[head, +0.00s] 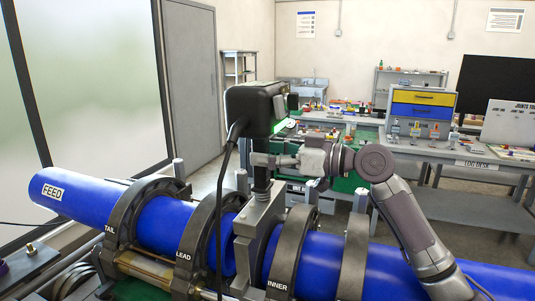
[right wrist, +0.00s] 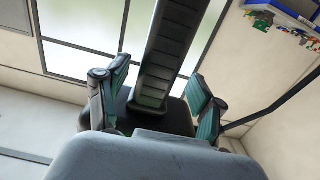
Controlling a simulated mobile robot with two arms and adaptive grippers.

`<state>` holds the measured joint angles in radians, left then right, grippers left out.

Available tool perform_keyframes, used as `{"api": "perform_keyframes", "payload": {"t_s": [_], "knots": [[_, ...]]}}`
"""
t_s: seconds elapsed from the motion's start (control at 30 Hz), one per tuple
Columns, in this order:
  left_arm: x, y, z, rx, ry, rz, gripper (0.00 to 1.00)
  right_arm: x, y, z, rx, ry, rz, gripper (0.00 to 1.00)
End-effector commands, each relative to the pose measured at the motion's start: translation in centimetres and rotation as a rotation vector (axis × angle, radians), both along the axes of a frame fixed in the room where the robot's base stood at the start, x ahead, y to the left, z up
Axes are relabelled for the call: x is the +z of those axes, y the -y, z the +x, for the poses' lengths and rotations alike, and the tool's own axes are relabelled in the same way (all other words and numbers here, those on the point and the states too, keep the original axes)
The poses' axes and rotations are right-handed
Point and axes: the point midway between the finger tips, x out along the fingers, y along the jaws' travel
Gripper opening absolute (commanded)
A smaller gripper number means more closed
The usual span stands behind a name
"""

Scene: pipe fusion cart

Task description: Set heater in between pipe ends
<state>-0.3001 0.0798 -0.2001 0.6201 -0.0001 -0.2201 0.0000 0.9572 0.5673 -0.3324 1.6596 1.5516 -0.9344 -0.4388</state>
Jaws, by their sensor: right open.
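The heater has a black box head (head: 255,108) on top, a ribbed dark stem below it and a grey flat plate (head: 257,232) at the bottom. The plate stands upright between the ends of two blue pipes, the FEED pipe (head: 165,222) on the left and another blue pipe (head: 395,265) on the right. My right gripper (head: 262,160) is at the stem, just below the head. In the right wrist view its fingers (right wrist: 155,88) are open, one on each side of the ribbed stem. Contact cannot be told. My left gripper is not in view.
Dark clamps labelled TAIL (head: 130,215), LEAD (head: 207,240) and INNER (head: 290,250) ring the pipes. A black cable (head: 222,190) hangs from the heater head in front of the LEAD clamp. A log desk (head: 450,155) and shelves stand behind, with open floor between.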

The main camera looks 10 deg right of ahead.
Motion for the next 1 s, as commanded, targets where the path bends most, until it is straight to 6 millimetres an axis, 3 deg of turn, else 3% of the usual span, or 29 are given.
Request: {"api": "perform_keyframes", "payload": {"t_s": [0.03,0.27,0.7,1.0], "knots": [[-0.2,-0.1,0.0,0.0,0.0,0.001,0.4,-1.9,-0.2,0.2,0.004,-0.033,-0.023,0.68],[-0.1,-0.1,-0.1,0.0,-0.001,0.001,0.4,-1.2,1.5,-0.9,0.0,-0.022,-0.016,0.68],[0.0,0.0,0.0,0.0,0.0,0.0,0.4,0.1,8.6,-5.9,-0.002,-0.005,-0.004,0.68],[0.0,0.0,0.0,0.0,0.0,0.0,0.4,0.4,9.9,-6.9,0.0,0.0,0.0,0.68]]}}
